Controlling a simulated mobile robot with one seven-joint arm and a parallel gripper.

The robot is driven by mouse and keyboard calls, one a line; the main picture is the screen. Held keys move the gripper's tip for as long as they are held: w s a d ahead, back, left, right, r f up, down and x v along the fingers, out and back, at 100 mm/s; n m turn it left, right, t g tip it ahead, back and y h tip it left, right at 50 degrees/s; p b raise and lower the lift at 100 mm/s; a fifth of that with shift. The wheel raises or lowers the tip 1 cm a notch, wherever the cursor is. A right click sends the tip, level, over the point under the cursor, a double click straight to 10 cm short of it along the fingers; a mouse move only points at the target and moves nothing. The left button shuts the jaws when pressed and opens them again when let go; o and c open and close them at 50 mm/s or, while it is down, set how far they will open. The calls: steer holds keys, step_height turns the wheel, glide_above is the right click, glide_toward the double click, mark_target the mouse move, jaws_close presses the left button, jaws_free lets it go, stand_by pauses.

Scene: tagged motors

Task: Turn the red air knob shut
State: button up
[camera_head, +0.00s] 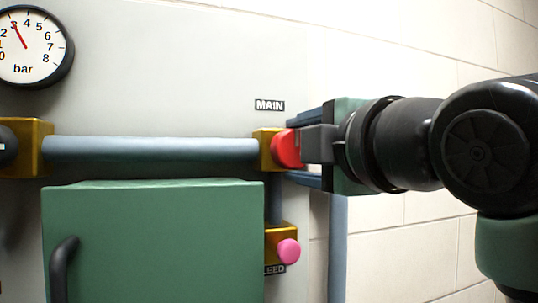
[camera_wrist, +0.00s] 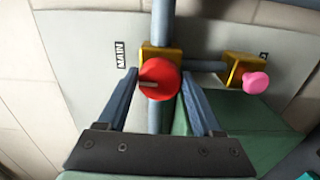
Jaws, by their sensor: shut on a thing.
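The red air knob (camera_head: 287,149) sits on a brass valve block (camera_head: 267,150) under the MAIN label (camera_head: 269,105). My gripper (camera_head: 300,148) reaches it from the right and is shut on it. In the wrist view the red knob (camera_wrist: 160,79) lies between my two fingers, one on each side. A pale mark on the knob's face points left there. In the head view my fingers hide part of the knob.
A pink knob (camera_head: 289,251) on a lower brass block is labelled BLEED, partly hidden. A green cabinet (camera_head: 150,240) with a dark handle (camera_head: 62,268) stands below the grey pipe (camera_head: 150,149). The pressure gauge (camera_head: 32,48) reads about 3 bar.

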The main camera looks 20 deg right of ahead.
stand_by(0.4)
steer(key=o, duration=1.4)
steer(key=shift+c, duration=0.2)
